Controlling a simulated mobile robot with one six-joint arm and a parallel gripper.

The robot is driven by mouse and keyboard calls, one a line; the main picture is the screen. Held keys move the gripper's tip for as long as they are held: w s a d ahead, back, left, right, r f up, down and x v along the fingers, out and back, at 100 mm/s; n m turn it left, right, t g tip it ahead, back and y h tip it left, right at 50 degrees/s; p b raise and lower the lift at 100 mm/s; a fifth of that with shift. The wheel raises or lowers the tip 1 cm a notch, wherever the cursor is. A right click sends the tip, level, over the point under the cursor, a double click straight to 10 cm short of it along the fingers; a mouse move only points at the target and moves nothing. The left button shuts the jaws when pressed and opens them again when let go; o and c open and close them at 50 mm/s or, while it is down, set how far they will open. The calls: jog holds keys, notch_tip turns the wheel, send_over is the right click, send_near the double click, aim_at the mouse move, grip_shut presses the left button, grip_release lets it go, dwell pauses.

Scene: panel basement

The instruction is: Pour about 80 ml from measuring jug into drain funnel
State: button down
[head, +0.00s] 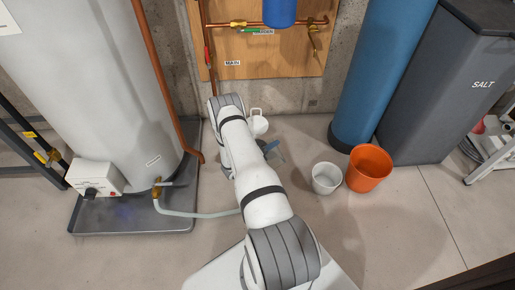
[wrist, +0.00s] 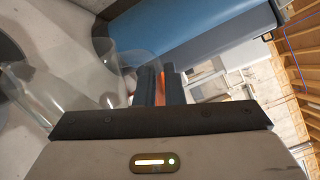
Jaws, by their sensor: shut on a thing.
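My gripper (wrist: 160,84) is shut in the wrist view, with its two dark fingers close together. A clear, see-through vessel (wrist: 32,95), which looks like the measuring jug, shows at their left, and a clear curved part arches behind the fingers. The hold itself is hard to make out. In the head view a pale vessel with a handle (head: 258,125) shows just beyond my arm, partly hidden by it; I cannot tell whether it is the same jug. The gripper (head: 273,150) is mostly hidden by the arm there. I cannot clearly make out the drain funnel or any liquid level.
A white bucket (head: 326,179) and an orange bucket (head: 369,168) stand on the floor at right, before a blue cylinder (head: 378,75) and a grey salt bin (head: 445,90). A white tank (head: 95,85) stands in a grey tray (head: 130,222) at left. Front right floor is clear.

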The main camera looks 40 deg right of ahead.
aim_at(279, 153)
jog(key=s+f+m, duration=0.1)
jog(key=s+m+b, duration=0.1)
jog(key=shift+s+f+m, duration=0.25)
jog(key=shift+f+m, duration=0.05)
jog(key=shift+f, duration=0.05)
jog(key=shift+s+m, duration=0.25)
jog(key=shift+m, duration=0.25)
jog(key=shift+s+m, duration=0.45)
jog(key=shift+m, duration=0.15)
jog(key=shift+s+f, duration=0.15)
jog(key=shift+f, duration=0.15)
jog(key=shift+f+m+b, duration=0.1)
jog(key=shift+m+b, duration=0.2)
dwell(0.3)
jog(key=s+f+m+b, duration=0.6)
jog(key=s+f+m, duration=0.2)
jog(key=f, duration=0.5)
jog(key=shift+m+g, duration=0.3)
jog(key=shift+m, duration=0.1)
jog(key=shift+w+d+r, duration=0.1)
dwell(0.5)
